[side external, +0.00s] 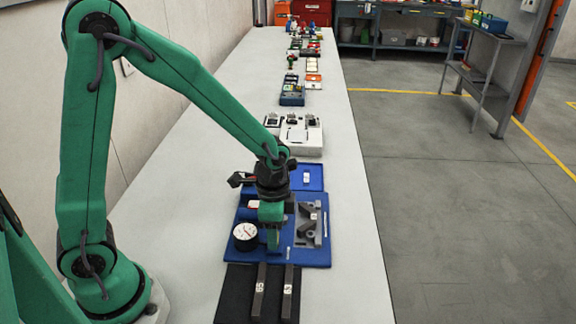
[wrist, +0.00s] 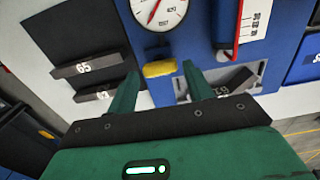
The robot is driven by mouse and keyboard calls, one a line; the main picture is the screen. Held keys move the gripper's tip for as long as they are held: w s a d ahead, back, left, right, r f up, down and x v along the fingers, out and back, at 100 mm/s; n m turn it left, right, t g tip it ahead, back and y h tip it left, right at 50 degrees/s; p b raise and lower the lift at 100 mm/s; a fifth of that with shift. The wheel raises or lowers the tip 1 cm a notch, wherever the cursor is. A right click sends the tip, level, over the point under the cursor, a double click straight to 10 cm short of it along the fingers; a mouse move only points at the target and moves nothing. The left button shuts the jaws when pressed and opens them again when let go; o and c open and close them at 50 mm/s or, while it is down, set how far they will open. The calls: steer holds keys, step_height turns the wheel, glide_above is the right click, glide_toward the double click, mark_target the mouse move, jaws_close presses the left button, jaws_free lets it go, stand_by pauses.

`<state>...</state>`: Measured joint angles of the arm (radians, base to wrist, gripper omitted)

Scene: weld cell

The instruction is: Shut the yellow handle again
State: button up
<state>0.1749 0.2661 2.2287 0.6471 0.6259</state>
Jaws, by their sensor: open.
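The yellow handle (wrist: 160,68) is a short yellow bar on the blue board (wrist: 196,20), just below the round dial gauge (wrist: 158,10) in the wrist view. My gripper (wrist: 160,71) is open, with one green finger on each side of the handle. I cannot tell whether either finger touches it. In the side view my gripper (side external: 272,238) points down at the board (side external: 318,254), beside the gauge (side external: 245,234), and hides the handle.
Two dark numbered bars (side external: 273,292) lie on a black mat (side external: 234,296) in front of the board. A grey bracket (side external: 308,224) sits on the board's right. A red-edged piece (wrist: 230,38) stands near the gauge. A white box (side external: 300,136) is farther back.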

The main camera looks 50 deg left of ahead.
steer(key=shift+r, duration=3.2)
steer(key=shift+r, duration=0.15)
steer(key=s+a+r+n+t, duration=0.5)
steer(key=s+r+n, duration=0.4)
steer(key=s+r, duration=0.2)
steer(key=shift+s+a+r+t, duration=0.3)
steer(key=shift+a+r, duration=0.2)
steer(key=shift+r, duration=0.3)
